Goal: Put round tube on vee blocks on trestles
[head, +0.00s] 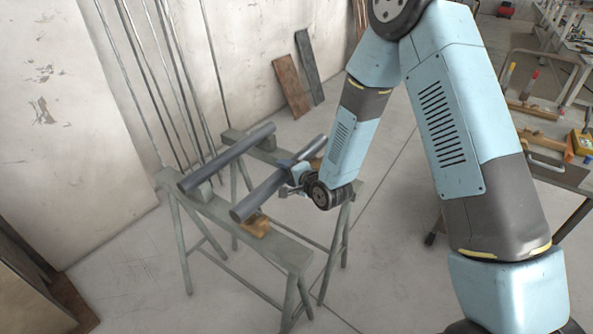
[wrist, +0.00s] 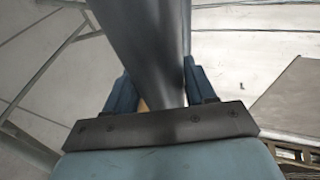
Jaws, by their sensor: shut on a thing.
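Two dark grey round tubes lie side by side across the trestles in the head view. The left tube (head: 226,159) rests on grey blocks (head: 203,190). The right tube (head: 262,194) is in my gripper (head: 290,174), which is shut around it near its middle. The wrist view shows this tube (wrist: 154,45) running between the two blue fingers (wrist: 158,92). Under its near end is a yellow-brown vee block (head: 256,226) on the front trestle (head: 282,248); I cannot tell whether they touch. Another brownish block (head: 316,162) shows near the far end, partly hidden by my gripper. The back trestle (head: 235,137) is partly covered.
Several thin rods (head: 150,85) lean on the wall behind the trestles. Two boards (head: 291,85) lean there too. A workbench (head: 548,130) with tools stands at the right. The floor in front of the trestles is clear.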

